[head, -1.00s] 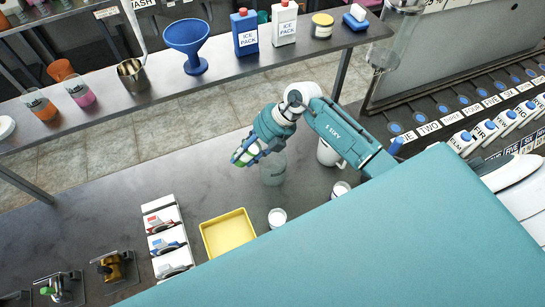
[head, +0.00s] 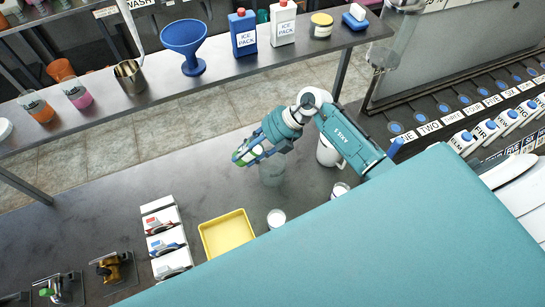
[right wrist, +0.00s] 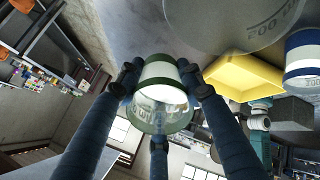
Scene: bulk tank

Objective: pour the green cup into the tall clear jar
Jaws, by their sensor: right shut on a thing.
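My right gripper (head: 243,154) is shut on the green cup, above and just left of the tall clear jar (head: 271,170) on the dark counter. In the right wrist view, several dark fingers of the right gripper (right wrist: 162,82) close around the green-banded cup (right wrist: 158,72). The cup's wall shows clear and white parts below the band. The jar's large round side (right wrist: 235,22) shows at the top of that view, apart from the cup. The cup looks tilted, but I cannot tell how far, nor whether anything is flowing. My left gripper is not in view.
A yellow tray (head: 205,240) is left of the jar. A small white-topped cup (head: 276,218) and a white mug (head: 326,152) stand near the jar. A shelf with a blue funnel (head: 185,38) runs behind.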

